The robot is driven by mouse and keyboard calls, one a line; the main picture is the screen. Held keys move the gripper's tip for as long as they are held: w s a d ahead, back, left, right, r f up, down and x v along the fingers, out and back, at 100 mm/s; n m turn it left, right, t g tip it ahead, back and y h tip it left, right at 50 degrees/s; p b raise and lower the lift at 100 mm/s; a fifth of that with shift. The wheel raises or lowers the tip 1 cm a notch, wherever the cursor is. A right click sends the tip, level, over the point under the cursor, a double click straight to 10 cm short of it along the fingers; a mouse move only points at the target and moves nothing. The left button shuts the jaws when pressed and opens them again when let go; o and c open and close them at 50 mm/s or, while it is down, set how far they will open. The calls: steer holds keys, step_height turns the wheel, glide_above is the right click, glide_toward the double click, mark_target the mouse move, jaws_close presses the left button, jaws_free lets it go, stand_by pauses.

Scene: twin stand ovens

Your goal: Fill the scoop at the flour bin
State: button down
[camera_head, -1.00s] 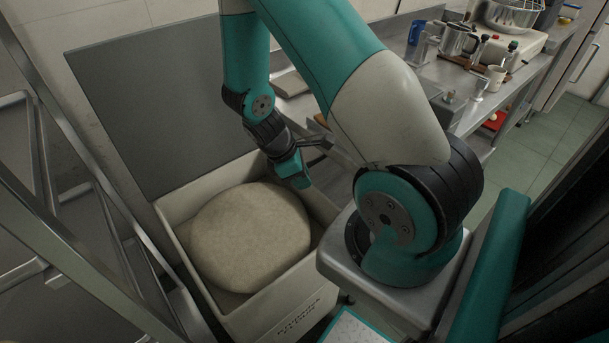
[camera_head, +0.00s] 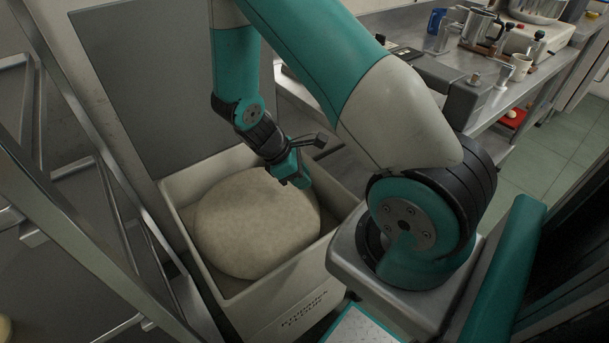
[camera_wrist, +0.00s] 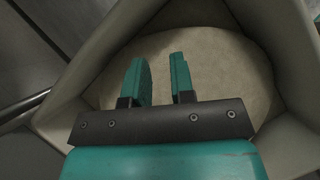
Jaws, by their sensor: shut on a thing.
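The flour bin (camera_head: 180,240) is a cream, open-topped box with dark lettering on its front. A broad pale mound of flour (camera_head: 255,225) fills most of it. My gripper (camera_head: 295,178) points down over the right rear part of the bin, above the mound's edge. In the wrist view the two teal fingers of my gripper (camera_wrist: 162,78) stand against the flour (camera_wrist: 215,60), with the bin wall (camera_wrist: 290,40) around it. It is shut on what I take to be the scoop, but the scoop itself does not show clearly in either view.
A grey panel (camera_head: 150,80) stands behind the bin. A metal rack (camera_head: 100,200) is close on its left. Green floor (camera_head: 535,150) lies beyond.

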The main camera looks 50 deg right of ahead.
steer(key=shift+w+a+f+b, duration=0.3)
steer(key=shift+a+f+b, duration=0.05)
steer(key=shift+f+b, duration=0.7)
steer(key=shift+w+a+f+b, duration=0.3)
steer(key=shift+w+f+b, duration=0.05)
steer(key=shift+f+b, duration=0.65)
steer(key=shift+w+a+f+b, duration=0.3)
steer(key=shift+a+f+b, duration=0.05)
steer(key=shift+f+b, duration=0.65)
steer(key=shift+w+a+f+t+y, duration=0.25)
steer(key=shift+f+t+y, duration=0.15)
steer(key=shift+f+y, duration=0.1)
steer(key=shift+w+a+f+t+y, duration=0.25)
steer(key=shift+f+t+y, duration=0.15)
steer(key=shift+f, duration=0.05)
